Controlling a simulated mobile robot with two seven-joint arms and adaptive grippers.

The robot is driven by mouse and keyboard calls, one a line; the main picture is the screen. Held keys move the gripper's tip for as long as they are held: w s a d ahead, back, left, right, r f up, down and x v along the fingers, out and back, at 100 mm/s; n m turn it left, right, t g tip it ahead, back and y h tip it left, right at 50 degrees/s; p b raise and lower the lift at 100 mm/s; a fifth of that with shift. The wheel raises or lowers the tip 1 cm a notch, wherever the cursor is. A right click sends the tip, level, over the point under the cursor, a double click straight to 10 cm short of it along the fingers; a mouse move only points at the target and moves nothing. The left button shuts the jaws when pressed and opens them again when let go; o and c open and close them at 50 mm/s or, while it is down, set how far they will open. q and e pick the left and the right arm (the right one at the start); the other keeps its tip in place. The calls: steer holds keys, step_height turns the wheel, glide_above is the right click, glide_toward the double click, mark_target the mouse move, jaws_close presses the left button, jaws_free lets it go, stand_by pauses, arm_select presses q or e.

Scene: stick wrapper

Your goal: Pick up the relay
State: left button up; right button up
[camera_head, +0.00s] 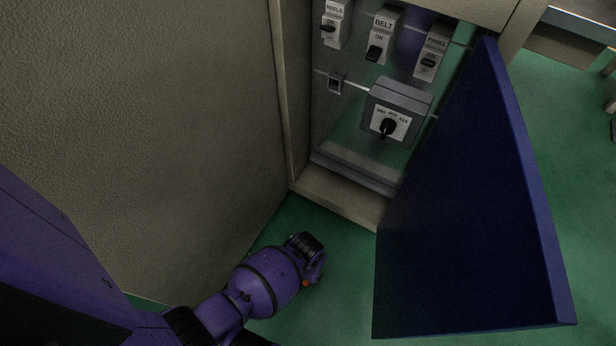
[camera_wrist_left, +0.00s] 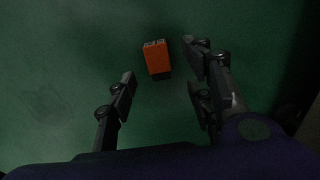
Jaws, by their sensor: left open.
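The relay looks like a small orange block (camera_wrist_left: 156,57) with a dark base and pale metal marks on its top end. It lies on the green floor in the left wrist view, just beyond and between the fingertips. My left gripper (camera_wrist_left: 160,66) is open and empty, its two fingers apart on either side of the block's near end. In the head view my left gripper (camera_head: 312,268) points down near the floor in front of the cabinet. Only a sliver of orange (camera_head: 306,283) shows beside it there; the rest is hidden. My right gripper is in neither view.
An open cabinet holds switches marked REELS (camera_head: 333,24), BELT (camera_head: 380,38) and PANEL (camera_head: 431,52), and a grey box with a rotary knob (camera_head: 388,128). Its blue door (camera_head: 470,200) stands open to the right. A beige cabinet wall (camera_head: 150,120) is on the left. Green floor (camera_head: 345,285) lies between.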

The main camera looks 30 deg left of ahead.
arm_select(q)
step_height(320, 180, down, 5)
steer(key=b, duration=0.3)
steer(key=shift+w+d+r, duration=0.1)
steer(key=shift+w, duration=0.05)
steer(key=shift+r, duration=0.1)
steer(key=c, duration=1.2)
steer(key=shift+r, duration=0.1)
